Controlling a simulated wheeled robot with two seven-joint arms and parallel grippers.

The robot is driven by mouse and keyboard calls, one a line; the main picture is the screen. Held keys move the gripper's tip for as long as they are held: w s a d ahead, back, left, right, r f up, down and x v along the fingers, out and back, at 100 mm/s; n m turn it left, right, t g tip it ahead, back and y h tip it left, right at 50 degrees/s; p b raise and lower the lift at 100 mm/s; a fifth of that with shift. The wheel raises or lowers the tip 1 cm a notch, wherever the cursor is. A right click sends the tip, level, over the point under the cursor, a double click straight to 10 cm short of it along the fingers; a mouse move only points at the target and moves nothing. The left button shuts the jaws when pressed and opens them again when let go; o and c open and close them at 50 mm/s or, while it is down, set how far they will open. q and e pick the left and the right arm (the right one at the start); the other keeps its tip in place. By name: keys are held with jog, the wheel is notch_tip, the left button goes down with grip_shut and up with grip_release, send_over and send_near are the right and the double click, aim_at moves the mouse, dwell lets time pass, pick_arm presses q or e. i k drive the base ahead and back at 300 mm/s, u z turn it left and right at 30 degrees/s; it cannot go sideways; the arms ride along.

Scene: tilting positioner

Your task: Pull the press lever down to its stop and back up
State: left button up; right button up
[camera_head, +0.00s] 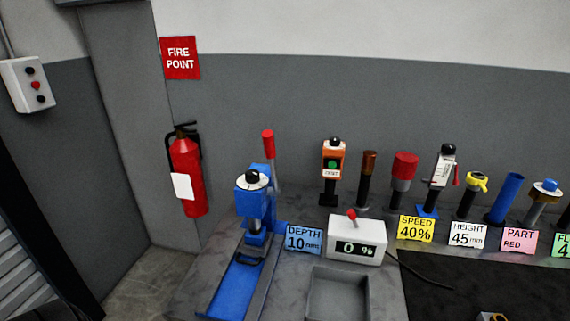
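The blue press (254,204) stands at the left end of the bench, with a white and black round dial on its top. Its lever (271,160) rises behind and to the right of the press head, nearly upright, and ends in a red grip (268,141). A blue base or tray (238,286) runs from the press toward the front edge.
A blue DEPTH 10 mm card (303,238) and a display box (356,240) reading 0 % stand right of the press. A grey tray (338,296) lies in front. Several upright tools line the back. A fire extinguisher (187,175) hangs on the left wall.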

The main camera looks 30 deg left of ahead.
aim_at(267, 134)
jog(key=u, duration=1.25)
